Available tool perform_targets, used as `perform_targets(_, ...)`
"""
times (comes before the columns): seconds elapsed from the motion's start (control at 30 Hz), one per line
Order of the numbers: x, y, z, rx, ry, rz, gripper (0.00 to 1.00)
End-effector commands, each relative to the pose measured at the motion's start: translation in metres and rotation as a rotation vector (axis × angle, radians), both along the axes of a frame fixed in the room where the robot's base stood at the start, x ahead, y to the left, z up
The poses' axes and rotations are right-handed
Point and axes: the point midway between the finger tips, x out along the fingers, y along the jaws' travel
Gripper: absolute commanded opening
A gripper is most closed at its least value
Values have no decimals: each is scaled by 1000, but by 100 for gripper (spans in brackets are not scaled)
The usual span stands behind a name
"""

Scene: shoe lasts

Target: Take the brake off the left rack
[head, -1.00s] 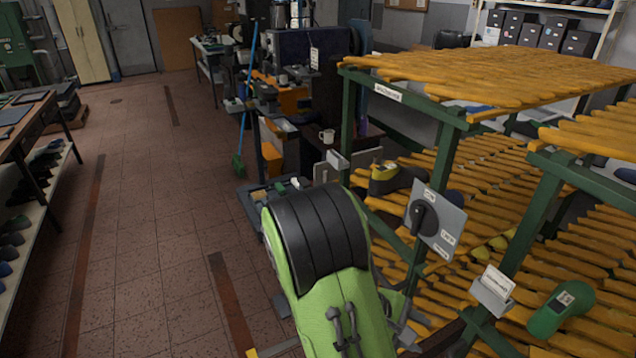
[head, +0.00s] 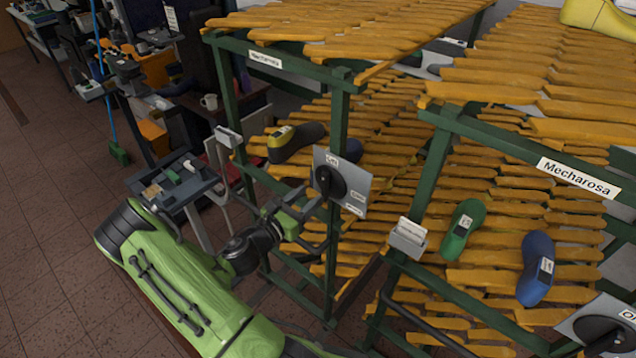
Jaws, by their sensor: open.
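The left rack (head: 338,130) is a green frame with yellow wooden slats. A grey square plate with a black rotary knob (head: 330,183) is fixed on its front post; this looks like the brake switch. The plate has small white labels at its top and right side, too small to read surely. The knob's pointer direction is hard to tell. My gripper (head: 304,212) is open and empty, just left of and below the knob, apart from it as far as I can see. Part of it blends with the dark rack bars.
A second green rack (head: 437,165) labelled Mecharosa stands at the right, with its own knob plate (head: 604,330). Green (head: 462,230) and blue (head: 536,268) lasts lie on its slats. A small side table (head: 172,187) stands at the left. Floor at far left is clear.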

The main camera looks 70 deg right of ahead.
Motion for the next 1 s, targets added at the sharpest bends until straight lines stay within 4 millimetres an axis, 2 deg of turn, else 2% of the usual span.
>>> perform_targets(0.1,-13,-26,3,-2,-1,-5,46)
perform_targets(0.23,-20,-44,2,0,-1,-3,46)
perform_targets(0.37,-23,-52,1,-1,-1,-1,46)
perform_targets(0.57,-23,-52,1,0,0,0,46)
perform_targets(0.67,-23,-52,1,0,-1,0,34)
perform_targets(0.87,-23,-52,1,0,-1,-1,3)
perform_targets(0.9,-23,-52,1,0,-1,-1,0)
perform_targets(1.0,-23,-52,1,0,-1,-1,0)
